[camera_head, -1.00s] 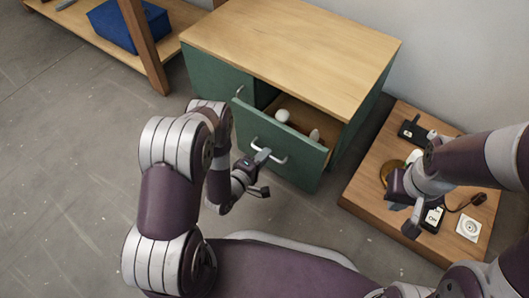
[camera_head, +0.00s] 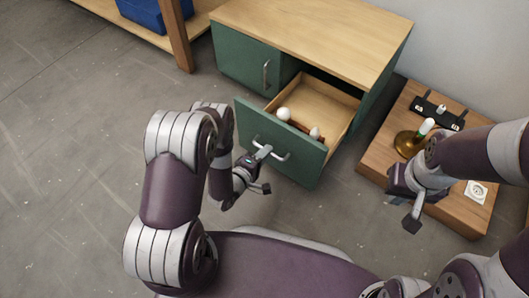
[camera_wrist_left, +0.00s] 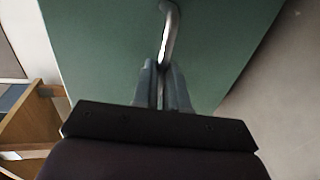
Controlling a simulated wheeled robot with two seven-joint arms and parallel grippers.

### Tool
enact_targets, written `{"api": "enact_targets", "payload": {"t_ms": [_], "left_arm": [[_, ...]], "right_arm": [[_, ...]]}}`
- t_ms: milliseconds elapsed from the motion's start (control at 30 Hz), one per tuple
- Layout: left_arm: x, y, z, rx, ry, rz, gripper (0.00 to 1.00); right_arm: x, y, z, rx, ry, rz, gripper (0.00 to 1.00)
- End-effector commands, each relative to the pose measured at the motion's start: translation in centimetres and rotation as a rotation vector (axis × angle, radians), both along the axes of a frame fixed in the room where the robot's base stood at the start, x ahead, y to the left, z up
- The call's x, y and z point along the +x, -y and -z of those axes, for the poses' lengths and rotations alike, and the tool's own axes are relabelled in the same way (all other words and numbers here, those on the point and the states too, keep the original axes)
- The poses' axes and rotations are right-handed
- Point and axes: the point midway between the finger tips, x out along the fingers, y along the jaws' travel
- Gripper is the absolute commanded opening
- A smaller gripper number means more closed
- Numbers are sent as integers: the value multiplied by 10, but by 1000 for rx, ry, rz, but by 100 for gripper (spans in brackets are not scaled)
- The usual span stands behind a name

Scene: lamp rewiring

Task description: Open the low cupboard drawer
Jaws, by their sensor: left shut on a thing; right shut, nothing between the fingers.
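The low cupboard (camera_head: 330,35) has green fronts and a light wooden top. Its drawer (camera_head: 262,142) stands well open, with white round things (camera_head: 283,114) and a reddish-brown item inside. My left gripper (camera_head: 263,155) is shut on the drawer's metal handle (camera_head: 284,156). In the left wrist view the fingers (camera_wrist_left: 162,85) close around the handle bar (camera_wrist_left: 171,30) in front of the green drawer front (camera_wrist_left: 110,45). My right gripper (camera_head: 411,222) is shut and empty, over the front edge of the low wooden platform at the right.
The low wooden platform (camera_head: 372,170) carries a brass lamp base (camera_head: 408,144), a black block (camera_head: 438,110) and a white socket (camera_head: 476,190). A wooden shelf (camera_head: 178,40) with a blue box (camera_head: 142,12) stands at the back left. The grey floor at left is clear.

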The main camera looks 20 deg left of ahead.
Motion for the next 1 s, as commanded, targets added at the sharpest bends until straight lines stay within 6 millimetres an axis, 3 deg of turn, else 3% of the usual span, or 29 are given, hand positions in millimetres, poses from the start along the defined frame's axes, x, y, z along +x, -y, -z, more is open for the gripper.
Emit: {"api": "enact_targets", "payload": {"t_ms": [533, 600, 633, 1000], "left_arm": [[0, 0, 0, 0, -1, 0, 0], [0, 0, 0, 0, -1, 0, 29], [0, 0, 0, 0, -1, 0, 37], [1, 0, -1, 0, 0, 1, 37]], "right_arm": [[0, 0, -1, 0, 0, 0, 0], [0, 0, -1, 0, 0, 0, 0], [0, 0, -1, 0, 0, 0, 0], [0, 0, -2, 0, 0, 0, 0]]}}
